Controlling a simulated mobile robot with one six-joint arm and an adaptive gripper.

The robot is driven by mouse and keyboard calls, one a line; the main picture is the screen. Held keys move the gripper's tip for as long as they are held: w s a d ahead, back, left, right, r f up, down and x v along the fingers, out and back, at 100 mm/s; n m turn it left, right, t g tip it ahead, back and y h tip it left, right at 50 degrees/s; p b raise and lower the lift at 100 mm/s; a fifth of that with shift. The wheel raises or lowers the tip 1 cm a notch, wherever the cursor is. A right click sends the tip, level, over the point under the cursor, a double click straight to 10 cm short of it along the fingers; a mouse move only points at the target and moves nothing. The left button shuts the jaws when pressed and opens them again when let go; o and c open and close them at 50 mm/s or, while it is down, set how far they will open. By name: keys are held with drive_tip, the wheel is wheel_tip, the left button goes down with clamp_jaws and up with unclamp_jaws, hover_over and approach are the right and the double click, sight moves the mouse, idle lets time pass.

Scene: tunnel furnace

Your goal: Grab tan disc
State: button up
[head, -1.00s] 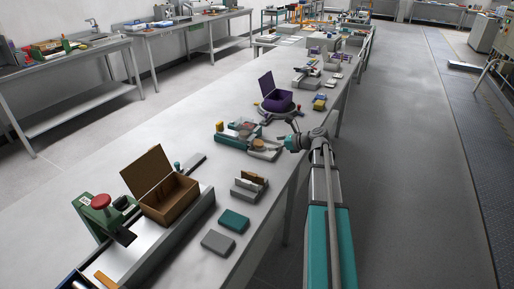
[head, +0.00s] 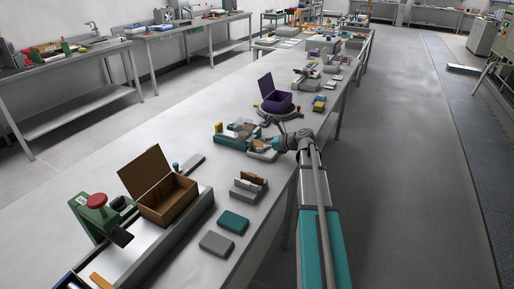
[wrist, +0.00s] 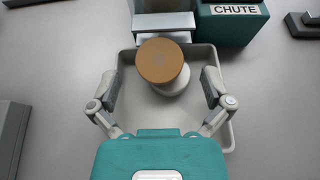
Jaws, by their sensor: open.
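The tan disc (wrist: 160,60) shows in the wrist view, lying on a round white support (wrist: 174,83) over a shallow light-grey tray (wrist: 212,134). In the head view the disc (head: 262,143) is small, beside my gripper. My gripper (wrist: 160,88) is open, with one finger on each side of the tray's middle. The disc is ahead of and between the fingers, and neither finger touches it. In the head view my gripper (head: 276,142) is over the near edge of the tray, and its fingers are hard to make out.
A teal block labelled CHUTE (wrist: 232,22) stands just behind the tray on the right. A brown open box (head: 168,198) and a teal block (head: 233,221) are nearer. The bench between them has bare patches.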

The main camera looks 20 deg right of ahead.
drive_tip(key=shift+w+a+f, duration=0.15)
drive_tip(key=shift+w+a, duration=0.1)
drive_tip(key=shift+w, duration=0.05)
idle(0.4)
drive_tip(key=c, duration=1.2)
drive_tip(key=shift+r, duration=0.2)
